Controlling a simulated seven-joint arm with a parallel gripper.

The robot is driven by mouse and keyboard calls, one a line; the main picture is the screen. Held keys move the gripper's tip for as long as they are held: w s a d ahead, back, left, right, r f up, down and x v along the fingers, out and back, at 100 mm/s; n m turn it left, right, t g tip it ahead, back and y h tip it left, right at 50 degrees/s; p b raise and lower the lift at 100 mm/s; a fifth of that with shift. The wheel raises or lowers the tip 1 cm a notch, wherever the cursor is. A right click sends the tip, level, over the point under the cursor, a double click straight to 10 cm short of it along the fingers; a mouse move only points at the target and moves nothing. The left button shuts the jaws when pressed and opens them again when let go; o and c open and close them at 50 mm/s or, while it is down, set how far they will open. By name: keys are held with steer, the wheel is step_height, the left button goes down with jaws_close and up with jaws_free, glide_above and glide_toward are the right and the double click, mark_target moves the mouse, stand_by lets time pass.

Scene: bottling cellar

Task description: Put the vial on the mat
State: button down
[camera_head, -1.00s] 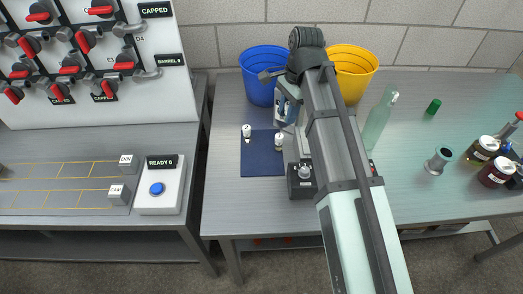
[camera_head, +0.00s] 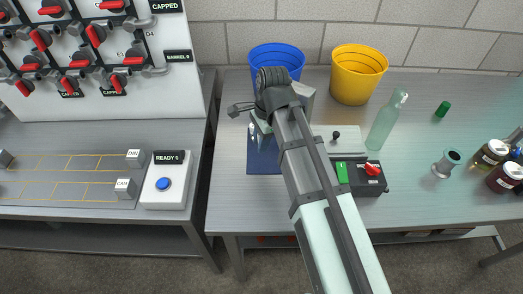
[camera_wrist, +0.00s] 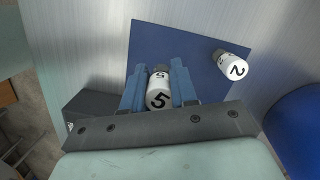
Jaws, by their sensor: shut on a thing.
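The vial is white with a black 5 (camera_wrist: 159,100). In the wrist view it sits between the two blue fingers of my gripper (camera_wrist: 158,76), which is shut on it. The dark blue mat (camera_wrist: 165,38) lies behind the vial in this view; whether the vial touches it I cannot tell. In the head view the mat (camera_head: 262,163) is partly covered by my arm. One small white vial top (camera_head: 251,129) shows there, while the held vial is hidden.
A blue bucket (camera_head: 276,58) and a yellow bucket (camera_head: 357,76) stand behind the mat. Right of my arm are a black box with a red knob (camera_head: 372,170) and a green bottle (camera_head: 386,122). Dark jars (camera_head: 492,153) stand far right.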

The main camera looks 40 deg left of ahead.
mark_target(261, 159)
steer(key=shift+f, duration=2.5)
steer(key=shift+f, duration=0.1)
steer(key=c, duration=0.9)
jaws_free()
steer(key=r, duration=0.4)
steer(key=w+r, duration=0.1)
steer(key=r, duration=0.7)
steer(key=shift+w+d, duration=0.35)
